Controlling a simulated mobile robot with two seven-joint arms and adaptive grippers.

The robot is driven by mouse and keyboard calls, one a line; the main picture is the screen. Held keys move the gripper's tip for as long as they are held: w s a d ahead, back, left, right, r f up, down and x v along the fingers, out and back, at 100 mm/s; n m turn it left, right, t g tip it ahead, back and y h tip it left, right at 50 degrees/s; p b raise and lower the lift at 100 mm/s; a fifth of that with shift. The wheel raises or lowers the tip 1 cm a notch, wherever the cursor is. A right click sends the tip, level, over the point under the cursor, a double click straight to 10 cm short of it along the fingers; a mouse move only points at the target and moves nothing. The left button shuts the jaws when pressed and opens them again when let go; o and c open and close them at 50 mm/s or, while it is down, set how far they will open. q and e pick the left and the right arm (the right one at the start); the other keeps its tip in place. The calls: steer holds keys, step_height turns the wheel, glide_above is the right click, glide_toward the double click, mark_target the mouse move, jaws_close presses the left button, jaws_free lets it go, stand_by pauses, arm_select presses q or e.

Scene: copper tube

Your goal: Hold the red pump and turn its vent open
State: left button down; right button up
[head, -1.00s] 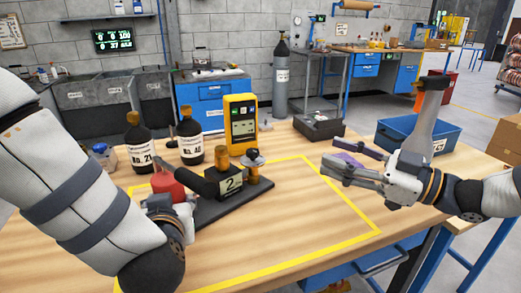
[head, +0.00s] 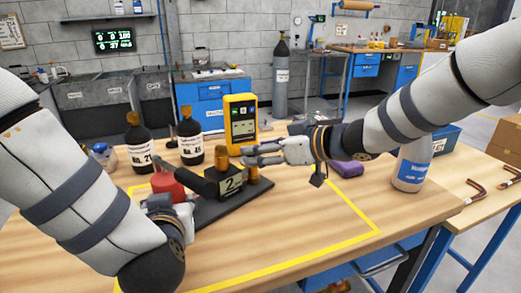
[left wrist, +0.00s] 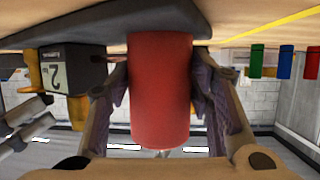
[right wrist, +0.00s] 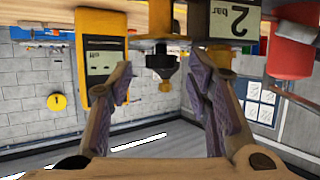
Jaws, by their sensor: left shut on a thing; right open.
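The red pump (head: 168,183) stands on a dark base plate, joined by a black handle-like tube to a black block (head: 228,180) marked 2. My left gripper (left wrist: 160,82) is shut on the red pump, one finger on each side in the left wrist view. A small black knob with a brass tip, apparently the vent (right wrist: 162,65), lies between the fingers of my open right gripper (right wrist: 165,85), with clear gaps on both sides. In the head view, my right gripper (head: 246,155) covers this knob. Which way the knob is turned cannot be told.
A yellow meter (head: 240,122) and two dark labelled bottles (head: 190,140) stand close behind the pump. A white bottle with a blue label (head: 412,168) and a purple object (head: 346,168) are on the right. The front table area inside the yellow line is clear.

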steer(key=shift+w+a, duration=0.15)
steer(key=shift+a, duration=0.05)
jaws_close()
steer(key=shift+w+d+n+g+y, duration=0.1)
steer(key=shift+w+n+g+y, duration=0.1)
steer(key=shift+n+g+y, duration=0.15)
steer(key=n+g, duration=0.1)
steer(key=n+g+y, duration=0.1)
steer(key=n, duration=0.1)
steer(key=w+n+g+y, duration=0.1)
steer(key=g, duration=0.1)
steer(key=shift+d, duration=0.35)
steer(key=shift+n+g, duration=0.45)
steer(key=shift+s+g, duration=0.1)
steer(key=shift+g, duration=0.2)
steer(key=shift+a, duration=0.1)
